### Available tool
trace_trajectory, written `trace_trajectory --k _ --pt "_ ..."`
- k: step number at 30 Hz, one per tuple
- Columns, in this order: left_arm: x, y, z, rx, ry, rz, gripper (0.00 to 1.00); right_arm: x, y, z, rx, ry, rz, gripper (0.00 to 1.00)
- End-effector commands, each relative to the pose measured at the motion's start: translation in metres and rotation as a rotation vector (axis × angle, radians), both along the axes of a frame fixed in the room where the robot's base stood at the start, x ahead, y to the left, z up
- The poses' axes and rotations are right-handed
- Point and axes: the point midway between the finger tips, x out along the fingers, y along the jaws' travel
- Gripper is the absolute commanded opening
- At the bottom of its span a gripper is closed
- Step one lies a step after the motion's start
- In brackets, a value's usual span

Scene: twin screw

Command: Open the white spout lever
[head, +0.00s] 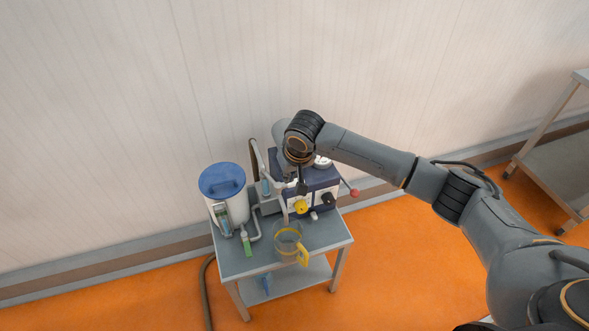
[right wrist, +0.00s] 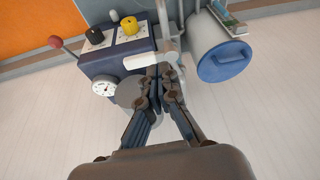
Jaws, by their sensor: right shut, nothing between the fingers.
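The white spout lever (right wrist: 143,61) lies across the dark blue machine's near edge in the right wrist view, beside the grey upright pipe (right wrist: 166,25). In the head view my arm mostly covers it. My right gripper (right wrist: 164,70) is shut and empty, its fingertips right at the lever's right end. I cannot tell whether they touch it. The right gripper (head: 301,187) also shows in the head view, pointing down over the machine (head: 320,179). My left gripper is not in view.
The machine has a yellow knob (head: 300,206), a black knob (head: 327,199) and a red-ball handle (head: 354,192). A blue-lidded white container (head: 222,181) stands left. A clear jug with a yellow handle (head: 288,239) stands in front on the grey cart (head: 241,264).

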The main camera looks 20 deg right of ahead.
Motion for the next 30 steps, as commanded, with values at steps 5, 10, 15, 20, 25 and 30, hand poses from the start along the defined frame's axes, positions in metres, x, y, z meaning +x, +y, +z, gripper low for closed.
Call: trace_trajectory --k 5,10,15,20,25,30 --pt "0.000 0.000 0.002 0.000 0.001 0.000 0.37 0.022 -0.027 0.026 -0.026 -0.007 -0.079 0.00" --pt "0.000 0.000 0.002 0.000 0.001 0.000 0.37 0.027 -0.034 0.032 -0.030 -0.007 -0.104 0.00" --pt "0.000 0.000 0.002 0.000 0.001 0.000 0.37 0.027 -0.034 0.032 -0.029 -0.007 -0.103 0.00" --pt "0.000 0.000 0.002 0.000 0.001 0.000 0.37 0.027 -0.034 0.031 -0.029 -0.007 -0.103 0.00" --pt "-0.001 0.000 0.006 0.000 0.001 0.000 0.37 0.032 -0.034 0.017 -0.030 -0.005 -0.105 0.00" --pt "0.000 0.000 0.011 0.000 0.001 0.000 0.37 0.042 -0.033 -0.012 -0.031 -0.004 -0.105 0.00"
